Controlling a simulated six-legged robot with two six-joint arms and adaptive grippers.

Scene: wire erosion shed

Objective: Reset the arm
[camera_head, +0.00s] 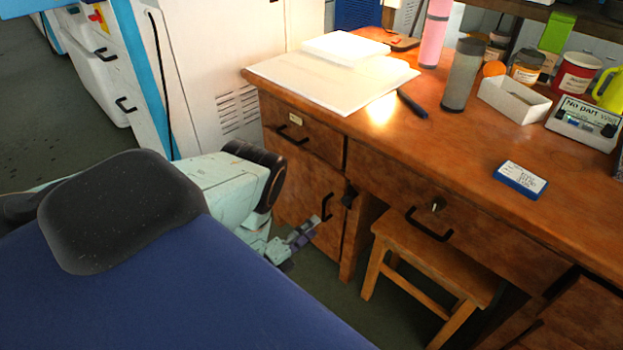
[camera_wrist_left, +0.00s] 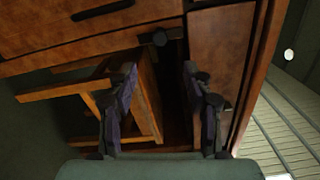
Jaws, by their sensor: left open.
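My left arm comes in from the left in the head view, in front of the wooden desk (camera_head: 385,150). My left gripper (camera_head: 300,232) is beside the desk's left cabinet door, below the desktop. In the left wrist view my left gripper (camera_wrist_left: 160,85) shows two fingers spread apart with nothing between them. Beyond the fingers are the desk's front and a wooden stool (camera_wrist_left: 145,95). I cannot tell from the head view whether the fingers touch the cabinet. My right gripper is not in view.
The wooden stool (camera_head: 425,253) stands under the desk. Drawer handles (camera_head: 428,226) stick out from the front. On the desktop are a blue-and-white box (camera_head: 520,180), a grey bottle (camera_head: 462,75), a pink bottle (camera_head: 435,35) and an open white box (camera_head: 514,100). A white machine (camera_head: 215,65) stands behind.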

